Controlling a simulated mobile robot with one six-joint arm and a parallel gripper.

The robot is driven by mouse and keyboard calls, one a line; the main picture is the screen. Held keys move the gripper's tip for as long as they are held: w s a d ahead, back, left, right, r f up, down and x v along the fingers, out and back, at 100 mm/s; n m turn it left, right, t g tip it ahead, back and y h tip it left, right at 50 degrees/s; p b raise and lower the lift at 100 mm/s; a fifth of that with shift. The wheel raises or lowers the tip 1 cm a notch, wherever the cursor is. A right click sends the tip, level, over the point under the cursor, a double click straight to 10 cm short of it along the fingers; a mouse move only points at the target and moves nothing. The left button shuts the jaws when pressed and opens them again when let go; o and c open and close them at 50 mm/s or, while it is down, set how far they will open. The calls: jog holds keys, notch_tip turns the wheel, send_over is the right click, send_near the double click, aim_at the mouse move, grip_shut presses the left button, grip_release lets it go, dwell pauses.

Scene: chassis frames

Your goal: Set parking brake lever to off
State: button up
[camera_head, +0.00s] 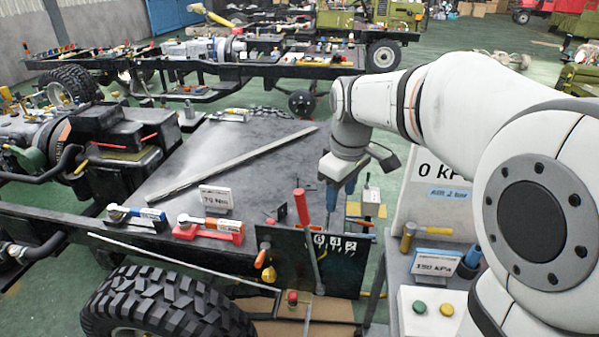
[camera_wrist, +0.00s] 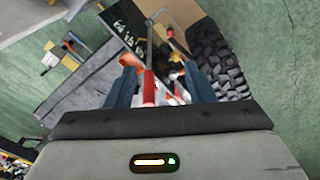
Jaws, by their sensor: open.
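A lever with a red grip (camera_head: 301,207) stands nearly upright in front of a dark panel (camera_head: 345,270) on the chassis side. It looks like the parking brake lever; no label naming it is readable. My gripper (camera_head: 335,203), with blue fingers, points down just right of the grip in the head view. In the wrist view the red grip (camera_wrist: 149,88) shows between the open fingers (camera_wrist: 160,90), nearer the left one. Whether either finger touches it cannot be told.
A blue-handled tool (camera_head: 138,214) and a red-handled one (camera_head: 208,228) lie on the chassis rail. A large tyre (camera_head: 165,310) is below. At right stands a bench with a hammer (camera_head: 407,237), a pressure sign (camera_head: 433,262) and green and yellow buttons (camera_head: 433,308).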

aim_at(301, 200)
jog(key=w+a+f+n, duration=0.2)
jog(key=w, duration=0.2)
jog(key=w+a+f+n+g, duration=0.1)
jog(key=w+a+f+n, duration=0.1)
jog(key=w, duration=0.3)
jog(key=w+a+f+n+b, duration=0.1)
jog(key=w+a+f+n, duration=0.1)
jog(key=w+a+n, duration=0.2)
jog(key=shift+w+f+g, duration=0.15)
jog(key=shift+w+g, duration=0.25)
jog(key=shift+w, duration=0.3)
jog(key=shift+w+a+f+n, duration=0.1)
jog(key=shift+w+f+n, duration=0.05)
jog(key=shift+f+n, duration=0.15)
jog(key=shift+f, duration=0.25)
notch_tip(301, 200, down, 7)
jog(key=shift+p, duration=0.45)
jog(key=shift+c, duration=0.2)
grip_shut()
